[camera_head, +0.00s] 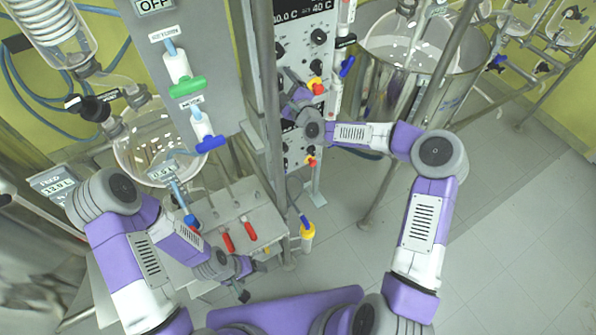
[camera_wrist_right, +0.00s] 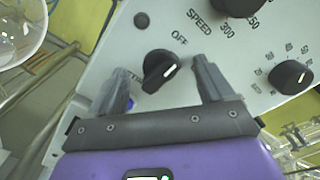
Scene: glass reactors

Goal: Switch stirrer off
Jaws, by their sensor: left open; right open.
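A black stirrer knob (camera_wrist_right: 161,70) with a white pointer mark sits on the grey control panel (camera_wrist_right: 110,40). The word OFF is printed just above and right of it. My right gripper (camera_wrist_right: 160,66) is open, with one finger on each side of the knob; I cannot tell whether they touch it. In the head view my right gripper (camera_head: 289,80) is at the panel (camera_head: 303,15) and hides this knob. My left gripper (camera_head: 243,283) is open and empty, low in front of the grey bench.
A larger speed knob (camera_wrist_right: 238,4) and another black knob (camera_wrist_right: 291,77) are on the same panel. A metal post (camera_head: 264,90) stands left of it. Glass vessels (camera_head: 155,140) are at left; the grey floor (camera_head: 500,200) at right is mostly clear.

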